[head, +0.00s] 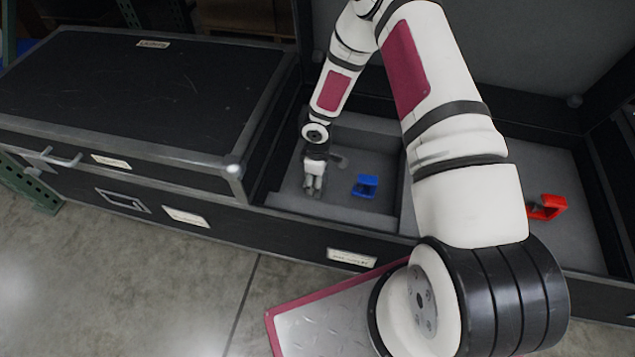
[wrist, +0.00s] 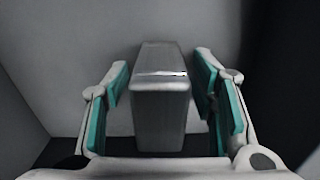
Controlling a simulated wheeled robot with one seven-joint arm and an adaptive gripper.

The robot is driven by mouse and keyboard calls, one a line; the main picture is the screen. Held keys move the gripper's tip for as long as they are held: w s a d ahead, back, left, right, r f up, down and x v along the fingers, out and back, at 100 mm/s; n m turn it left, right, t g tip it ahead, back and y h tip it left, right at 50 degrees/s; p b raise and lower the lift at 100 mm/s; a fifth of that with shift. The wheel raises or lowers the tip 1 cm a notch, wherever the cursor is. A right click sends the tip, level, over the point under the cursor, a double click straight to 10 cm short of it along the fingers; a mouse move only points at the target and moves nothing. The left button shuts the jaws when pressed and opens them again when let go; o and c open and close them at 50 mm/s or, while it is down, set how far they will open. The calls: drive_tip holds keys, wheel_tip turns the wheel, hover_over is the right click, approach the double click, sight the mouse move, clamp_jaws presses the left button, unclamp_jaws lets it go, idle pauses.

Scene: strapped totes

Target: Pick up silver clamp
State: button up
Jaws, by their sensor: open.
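A silver-grey block-like thing, seemingly the silver clamp (wrist: 160,105), lies between the fingers of my gripper (wrist: 161,78) in the wrist view. The teal finger pads stand on both sides of it with a visible gap at each, so my gripper is open around it and not gripping. In the head view my gripper (head: 313,186) points down into the left compartment of the open case, left of the blue clamp. The clamp's full shape is hidden by the fingers in the head view.
A blue clamp (head: 365,187) lies on the grey floor of the same compartment. A closed black case (head: 130,90) stands at left. The compartment's walls are close to my gripper.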

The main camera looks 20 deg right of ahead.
drive_tip(key=shift+f, duration=0.15)
clamp_jaws()
